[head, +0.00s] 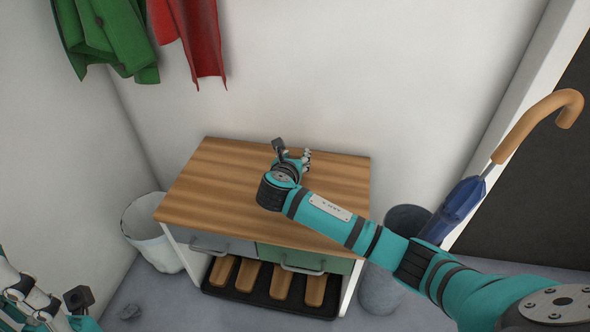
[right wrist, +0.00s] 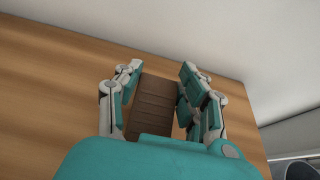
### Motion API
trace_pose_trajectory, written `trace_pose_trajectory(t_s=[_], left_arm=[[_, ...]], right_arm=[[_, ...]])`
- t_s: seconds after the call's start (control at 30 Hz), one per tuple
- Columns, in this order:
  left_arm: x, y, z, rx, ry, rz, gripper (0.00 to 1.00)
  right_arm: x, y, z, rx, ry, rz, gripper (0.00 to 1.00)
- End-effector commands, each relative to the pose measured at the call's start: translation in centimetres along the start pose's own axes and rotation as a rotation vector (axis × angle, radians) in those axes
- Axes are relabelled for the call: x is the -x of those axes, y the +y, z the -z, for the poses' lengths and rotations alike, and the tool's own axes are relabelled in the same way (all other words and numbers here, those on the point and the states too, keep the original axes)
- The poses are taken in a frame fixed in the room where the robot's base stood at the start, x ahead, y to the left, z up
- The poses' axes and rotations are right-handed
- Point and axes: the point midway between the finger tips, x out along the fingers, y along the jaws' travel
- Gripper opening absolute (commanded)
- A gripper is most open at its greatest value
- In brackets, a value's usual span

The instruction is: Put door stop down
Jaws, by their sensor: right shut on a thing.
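The door stop (right wrist: 153,108) is a brown, ridged block between the two fingers of my right gripper (right wrist: 158,92) in the right wrist view. The gripper is shut on it, over the wooden top. In the head view my right gripper (head: 292,160) is above the back middle of the wooden cabinet top (head: 215,185), and the door stop is hidden there. I cannot tell whether the door stop touches the wood. My left gripper (head: 22,292) is partly in view at the lower left of the head view, away from the cabinet; its finger opening is unclear.
The cabinet top is otherwise bare. Below it are a grey drawer (head: 215,245), a green drawer (head: 305,261) and a dark tray (head: 240,296) with several brown pieces. A white bin (head: 150,232) stands left, a grey bin (head: 380,290) with a blue umbrella (head: 455,210) right. Clothes hang above.

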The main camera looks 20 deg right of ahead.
Motion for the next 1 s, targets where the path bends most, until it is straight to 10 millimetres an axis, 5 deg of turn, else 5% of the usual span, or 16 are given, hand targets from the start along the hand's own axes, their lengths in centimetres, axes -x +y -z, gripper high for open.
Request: trace_pose_trajectory(t_s=[0.2,0.57,0.6,0.73,1.0], left_arm=[[1.5,0.0,-0.6,-0.003,0.021,-0.008,0.0],[1.1,0.0,-0.5,-0.003,0.017,-0.008,0.0],[1.2,0.0,-0.5,-0.003,0.015,-0.007,0.0],[1.2,0.0,-0.5,-0.002,0.015,-0.007,0.0],[1.3,0.0,-0.6,-0.002,0.014,-0.007,0.0]], right_arm=[[-1.2,0.0,3.1,0.001,0.001,0.001,0.06],[-1.2,0.0,3.1,0.001,0.001,0.001,0.06],[-1.2,0.0,3.1,0.001,0.001,0.001,0.44],[-1.2,0.0,3.1,0.001,0.001,0.001,0.61],[-1.2,0.0,3.1,0.001,0.001,0.0,0.62]])
